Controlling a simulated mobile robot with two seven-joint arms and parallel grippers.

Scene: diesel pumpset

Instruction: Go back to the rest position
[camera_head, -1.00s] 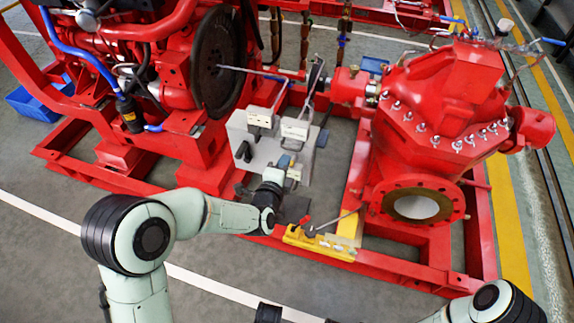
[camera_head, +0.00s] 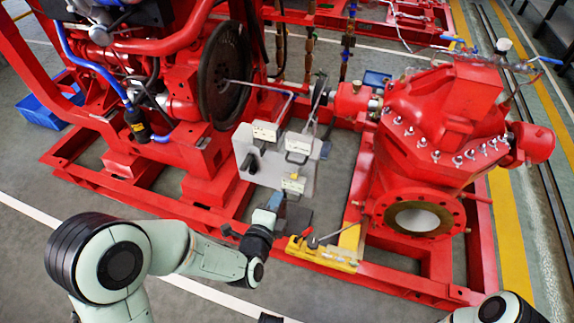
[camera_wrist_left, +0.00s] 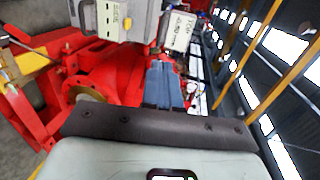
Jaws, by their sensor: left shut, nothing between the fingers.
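My left gripper (camera_head: 272,205) is shut and empty in the head view, in front of and below the grey plate (camera_head: 320,165) with white boxes on it. In the left wrist view my left gripper's blue-grey fingers (camera_wrist_left: 164,84) are together, with the white boxes (camera_wrist_left: 178,32) just beyond. I cannot tell the exact gap between fingers and boxes. My right gripper is not in view; only part of my right arm shows at the bottom right of the head view.
The red engine with its dark flywheel (camera_head: 224,75) stands at the left. The red pump (camera_head: 435,115) stands at the right. A yellow tool (camera_head: 322,254) lies on the red base frame (camera_head: 400,280). Open grey floor (camera_head: 45,260) lies at the near left.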

